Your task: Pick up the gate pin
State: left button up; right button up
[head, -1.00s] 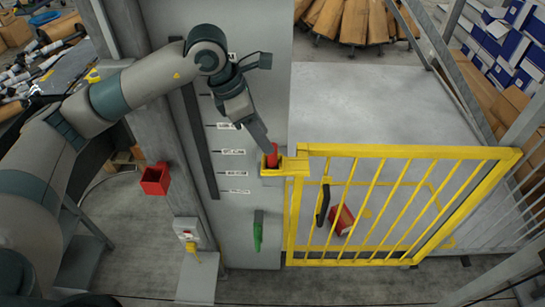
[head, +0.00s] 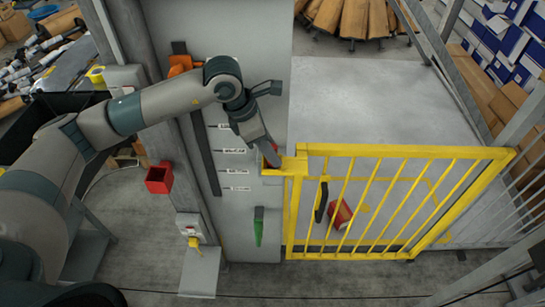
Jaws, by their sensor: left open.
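The yellow gate (head: 400,152) stands shut across the lower right, with a yellow latch bracket (head: 294,165) at its upper left corner. My left gripper (head: 271,158) comes in from the upper left and points down at this bracket. Its fingers cover the left part of the bracket, and the sensor-side look gives open jaws with a gap too small to see here. My right gripper is out of view.
A red open box (head: 158,179) is fixed on the grey post at left. A green handle (head: 258,227) hangs on the grey panel below the bracket. An orange part (head: 180,65) sits behind my forearm. A red object (head: 340,214) shows through the gate bars.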

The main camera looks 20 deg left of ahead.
pick_arm(q)
jog(key=shift+x, duration=0.75)
jog(key=shift+c, duration=0.7)
grip_shut()
jog(key=shift+r, duration=0.1)
jog(key=shift+r+p, duration=0.4)
jog(key=shift+r, duration=0.25)
notch_tip(320, 180, up, 7)
jog(key=shift+r+p, duration=0.25)
jog(key=shift+p, duration=0.85)
jog(key=shift+r, duration=0.5)
